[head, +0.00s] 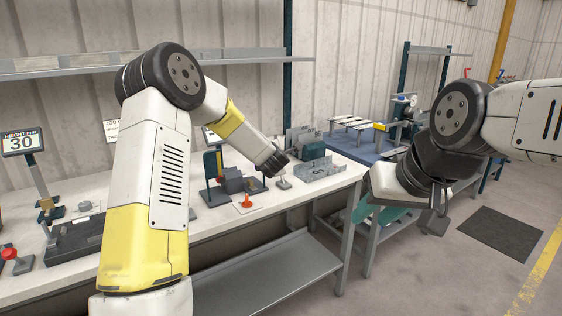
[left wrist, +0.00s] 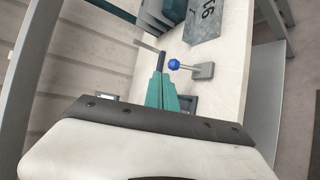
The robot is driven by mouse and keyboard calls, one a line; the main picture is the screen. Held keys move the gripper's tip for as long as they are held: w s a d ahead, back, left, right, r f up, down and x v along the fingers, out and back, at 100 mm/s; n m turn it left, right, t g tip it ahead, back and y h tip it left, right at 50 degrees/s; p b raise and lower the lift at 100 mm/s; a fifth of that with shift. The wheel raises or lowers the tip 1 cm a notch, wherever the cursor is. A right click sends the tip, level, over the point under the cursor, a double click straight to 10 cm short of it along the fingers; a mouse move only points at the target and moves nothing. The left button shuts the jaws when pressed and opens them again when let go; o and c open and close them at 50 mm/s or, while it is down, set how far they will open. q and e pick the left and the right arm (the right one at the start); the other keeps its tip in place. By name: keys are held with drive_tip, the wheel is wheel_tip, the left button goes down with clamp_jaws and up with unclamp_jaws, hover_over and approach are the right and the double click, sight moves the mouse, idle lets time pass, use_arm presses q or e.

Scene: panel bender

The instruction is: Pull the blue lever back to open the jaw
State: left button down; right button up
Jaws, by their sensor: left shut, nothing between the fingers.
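The blue lever shows in the left wrist view as a blue ball knob (left wrist: 174,64) on a short stalk, with a grey base (left wrist: 203,71) on the white bench. In the head view its base (head: 284,184) shows just below my left gripper (head: 281,166), and I cannot make out the knob there. In the left wrist view my left gripper (left wrist: 161,60) is shut and empty, with its tips beside the knob; I cannot tell whether they touch. My right gripper (head: 434,221) hangs off to the right, away from the lever. I cannot make out the jaw's position.
A small grey and dark machine (head: 233,182) and an orange-red knob (head: 246,201) are left of the lever. A grey bent metal part (head: 318,171) lies to its right. A display reading 30 (head: 22,142) stands far left.

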use_arm(q)
drive_tip(key=shift+s+a+r, duration=0.1)
drive_tip(key=shift+s+r, duration=0.45)
drive_tip(key=shift+s, duration=0.25)
drive_tip(key=shift+s+a+r, duration=0.1)
drive_tip(key=shift+s+r, duration=0.45)
drive_tip(key=shift+s, duration=0.2)
drive_tip(key=shift+d, duration=0.1)
drive_tip(key=s+r+m+g+h, duration=0.2)
drive_tip(key=s+r+m, duration=0.4)
drive_tip(key=s, duration=0.4)
drive_tip(key=s+r+m+g+h, duration=0.1)
drive_tip(key=s+r+m+h, duration=0.1)
drive_tip(key=s+r+m, duration=0.45)
drive_tip(key=s+a+f+m+g, duration=0.1)
drive_tip(key=s+a+m, duration=0.1)
drive_tip(key=s, duration=0.7)
drive_tip(key=s+a+f+m+g+y, duration=0.1)
drive_tip(key=s+a+f+m+g, duration=0.1)
drive_tip(key=s, duration=0.7)
drive_tip(key=s+a+f+m+g, duration=0.1)
drive_tip(key=s+a+m, duration=0.3)
drive_tip(key=s, duration=0.5)
drive_tip(key=shift+f+m+g+y, duration=0.35)
drive_tip(key=shift+f+m, duration=0.2)
drive_tip(key=shift+f, duration=0.2)
drive_tip(key=shift+a, duration=0.1)
